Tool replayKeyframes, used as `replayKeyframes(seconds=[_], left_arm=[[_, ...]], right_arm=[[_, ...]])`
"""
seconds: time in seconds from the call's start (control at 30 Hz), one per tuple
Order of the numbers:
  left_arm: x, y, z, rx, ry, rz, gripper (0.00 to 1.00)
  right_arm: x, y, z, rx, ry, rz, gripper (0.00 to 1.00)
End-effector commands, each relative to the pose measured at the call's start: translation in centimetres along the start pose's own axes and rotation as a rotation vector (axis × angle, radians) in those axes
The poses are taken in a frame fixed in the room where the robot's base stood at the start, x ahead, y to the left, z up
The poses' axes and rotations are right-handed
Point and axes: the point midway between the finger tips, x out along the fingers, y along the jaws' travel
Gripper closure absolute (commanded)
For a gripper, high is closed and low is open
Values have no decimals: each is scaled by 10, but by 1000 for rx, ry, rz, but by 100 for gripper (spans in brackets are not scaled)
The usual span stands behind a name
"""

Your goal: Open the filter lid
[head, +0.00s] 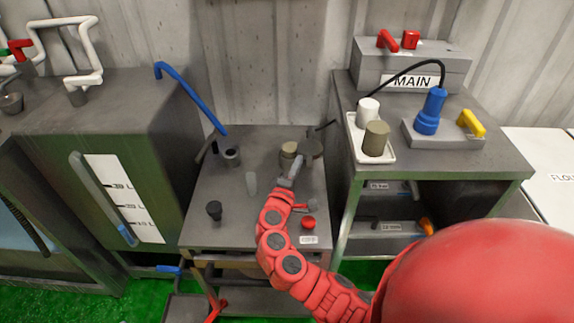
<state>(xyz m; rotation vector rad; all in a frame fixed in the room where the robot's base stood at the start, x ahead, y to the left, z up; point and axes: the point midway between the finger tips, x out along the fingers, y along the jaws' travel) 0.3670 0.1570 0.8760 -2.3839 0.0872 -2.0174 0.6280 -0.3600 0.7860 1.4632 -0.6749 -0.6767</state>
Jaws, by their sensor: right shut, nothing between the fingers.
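My right arm reaches in from the lower right over the low grey table in the middle. Its gripper (296,162) is shut and empty. Its tips are close to a beige-topped round part (289,149) and a dark grey cylinder (312,148) at the back right of that table. I cannot tell whether the tips touch either one. Which of these is the filter lid is not clear from this view; both look closed on top. The gripper and wrist hide part of the table around them. My left gripper is out of view.
The grey table (225,185) also bears a dark open socket (231,155), a black knob (214,210) and a red button (308,222). A blue pipe (190,95) ends near the socket. The taller MAIN bench (480,160) stands on the right, a tank (110,115) on the left.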

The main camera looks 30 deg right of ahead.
Motion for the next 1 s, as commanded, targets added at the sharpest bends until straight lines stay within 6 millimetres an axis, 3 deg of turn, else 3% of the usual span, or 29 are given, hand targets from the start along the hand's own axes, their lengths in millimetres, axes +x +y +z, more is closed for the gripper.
replayKeyframes(seconds=[0.47, 0.7, 0.9, 1.0], left_arm=[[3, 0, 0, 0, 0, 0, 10], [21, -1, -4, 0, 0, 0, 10], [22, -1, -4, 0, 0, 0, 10], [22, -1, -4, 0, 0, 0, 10]], right_arm=[[2, 2, 6, -1, 9, 2, 100], [6, 4, 34, -3, 123, 2, 100], [17, 0, 65, -1, 129, 0, 100], [19, 0, 70, 0, 131, 0, 100]])
